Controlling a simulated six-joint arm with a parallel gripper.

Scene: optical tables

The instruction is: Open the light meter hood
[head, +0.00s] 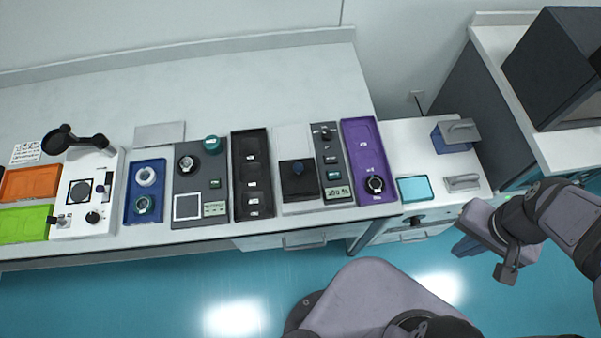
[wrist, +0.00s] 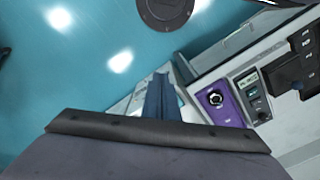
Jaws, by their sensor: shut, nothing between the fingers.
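The light meter seems to be the unit with a grey control strip (head: 333,165) and a "100 %" display, though I cannot read a name on it. Beside it a black square hood (head: 299,186) with a small dark blue knob (head: 297,168) lies flat on a light grey base (head: 301,208); it looks closed. My gripper (head: 463,246) is over the floor in front of the right-hand table, well right of the hood and touching nothing. In the wrist view its blue fingers (wrist: 159,95) are shut and empty.
A purple tray (head: 362,138) is right of the meter, and a black tray (head: 252,148) is left of it. The table behind the devices is clear.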

